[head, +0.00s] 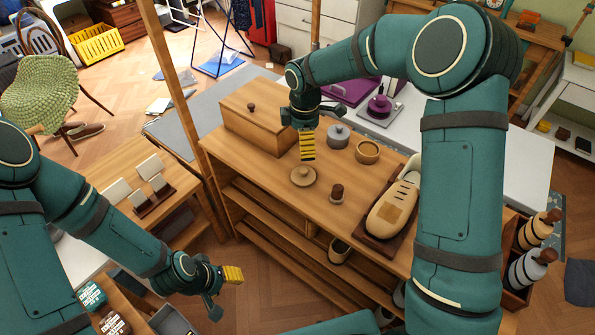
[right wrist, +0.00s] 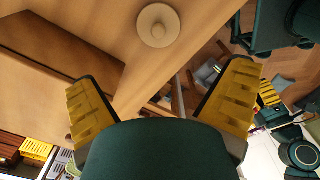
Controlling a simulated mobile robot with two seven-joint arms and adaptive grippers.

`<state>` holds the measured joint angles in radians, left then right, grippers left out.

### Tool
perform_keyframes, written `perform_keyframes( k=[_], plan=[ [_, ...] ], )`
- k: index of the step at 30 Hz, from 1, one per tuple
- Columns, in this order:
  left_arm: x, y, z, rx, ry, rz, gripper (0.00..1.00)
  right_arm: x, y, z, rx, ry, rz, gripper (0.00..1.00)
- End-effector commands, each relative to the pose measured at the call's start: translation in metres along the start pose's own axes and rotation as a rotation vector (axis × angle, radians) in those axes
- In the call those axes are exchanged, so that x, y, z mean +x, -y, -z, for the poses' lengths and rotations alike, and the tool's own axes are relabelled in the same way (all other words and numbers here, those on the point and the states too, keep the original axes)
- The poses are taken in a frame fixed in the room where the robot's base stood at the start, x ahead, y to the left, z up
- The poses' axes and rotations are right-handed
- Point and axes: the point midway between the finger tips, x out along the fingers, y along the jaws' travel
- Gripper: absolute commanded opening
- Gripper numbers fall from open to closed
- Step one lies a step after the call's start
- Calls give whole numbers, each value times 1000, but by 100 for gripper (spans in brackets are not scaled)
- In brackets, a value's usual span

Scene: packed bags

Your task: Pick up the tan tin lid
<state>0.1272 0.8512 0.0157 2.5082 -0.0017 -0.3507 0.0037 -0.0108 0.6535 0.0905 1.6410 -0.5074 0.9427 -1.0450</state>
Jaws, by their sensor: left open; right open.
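The tan tin lid (head: 303,175) is a flat round disc with a small knob. It lies knob up on the wooden bench top, near its front edge. In the right wrist view the tan lid (right wrist: 157,26) shows whole at the top, beyond the fingertips and not between them. My right gripper (head: 307,146) is open and empty, with its yellow fingers pointing down above and just behind the lid, apart from it. In the right wrist view its fingers (right wrist: 163,100) are spread wide. My left gripper (head: 232,275) is open and empty, off to the left front, away from the bench.
A wooden box (head: 235,120) stands left of the lid. A grey lidded tin (head: 338,138) and an open tan tin (head: 367,152) stand behind it to the right. A dark-knobbed piece (head: 337,193) and a tan shoe form (head: 392,212) lie to the right.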

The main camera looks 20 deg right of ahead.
Motion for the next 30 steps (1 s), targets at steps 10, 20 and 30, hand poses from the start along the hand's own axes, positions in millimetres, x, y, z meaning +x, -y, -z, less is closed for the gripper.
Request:
perform_keyframes(
  k=[10,20,30],
  plan=[
    [13,5,1,1,-6,0,51,62,1,-1,0,2,6,100],
    [18,7,2,1,-9,1,51,87,0,-1,2,0,2,100],
    [31,12,4,2,-15,1,51,130,-3,-2,1,2,5,100]
  ],
)
